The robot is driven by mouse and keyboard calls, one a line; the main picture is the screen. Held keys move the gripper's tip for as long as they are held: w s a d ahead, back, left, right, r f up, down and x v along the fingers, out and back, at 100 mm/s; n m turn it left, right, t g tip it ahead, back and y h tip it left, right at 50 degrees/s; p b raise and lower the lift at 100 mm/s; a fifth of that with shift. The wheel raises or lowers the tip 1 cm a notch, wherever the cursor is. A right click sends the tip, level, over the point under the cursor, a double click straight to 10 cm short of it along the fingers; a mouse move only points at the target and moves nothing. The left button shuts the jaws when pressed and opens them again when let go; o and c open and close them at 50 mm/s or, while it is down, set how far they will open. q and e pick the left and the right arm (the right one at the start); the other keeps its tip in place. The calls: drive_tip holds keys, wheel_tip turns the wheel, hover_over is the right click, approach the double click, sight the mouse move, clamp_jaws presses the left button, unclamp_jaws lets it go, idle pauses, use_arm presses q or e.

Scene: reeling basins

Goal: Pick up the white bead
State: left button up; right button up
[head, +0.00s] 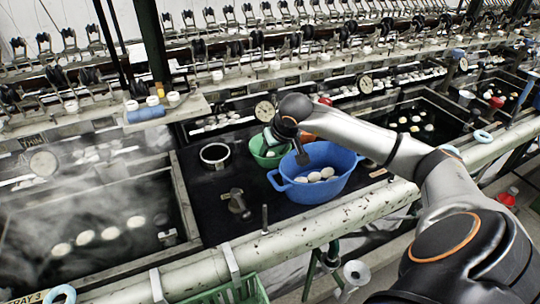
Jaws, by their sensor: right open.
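My right arm reaches in from the right, and its gripper (302,157) points down over the left part of a blue basin (325,185). It is open, with nothing seen between its fingers. Several white oval pieces (315,177) lie in the basin, just below and to the right of the gripper. I cannot tell which small white thing is the white bead. Small white rings (152,100) sit on the shelf at the left, beside a blue roll. My left gripper is not in view.
A green bowl (268,150) stands behind the blue basin, and a white-rimmed round pot (214,155) is to its left. A steaming basin with white ovals (110,233) lies at left. A thick pale rail (270,243) crosses in front.

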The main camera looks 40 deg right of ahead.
drive_tip(key=shift+w+f, duration=0.2)
drive_tip(key=shift+f, duration=0.1)
drive_tip(key=c, duration=0.5)
drive_tip(key=shift+r, duration=0.1)
